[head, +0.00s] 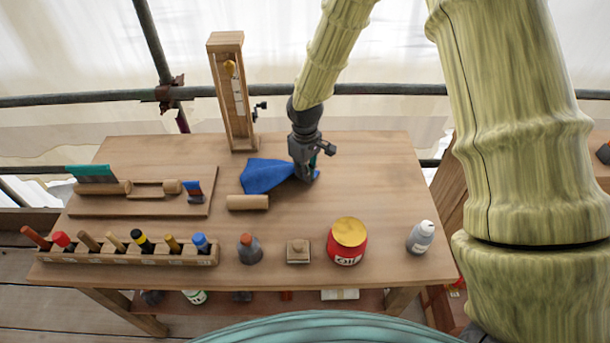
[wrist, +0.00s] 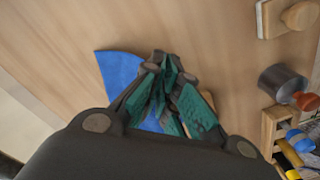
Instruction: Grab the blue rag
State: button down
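My gripper (head: 304,178) points down at the rag's right end, at table height. In the wrist view the green-padded fingers (wrist: 168,75) are drawn close together over the rag (wrist: 119,73), with blue cloth also showing between and below them. They look shut on the cloth. The pinched part itself is mostly hidden by the fingers.
A wooden cylinder (head: 247,202) lies just in front of the rag. A wooden stand (head: 238,135) rises behind it. A red oil tin (head: 345,252), bottles and a rack of tools (head: 130,255) line the front. The table's right rear is clear.

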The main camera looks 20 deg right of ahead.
notch_tip(320, 180, up, 3)
jog(key=shift+s+f+p, duration=0.1)
jog(key=shift+f+p, duration=0.1)
jog(key=shift+p, duration=0.2)
notch_tip(320, 180, up, 18)
jog(key=p, duration=0.9)
jog(key=shift+p, duration=0.3)
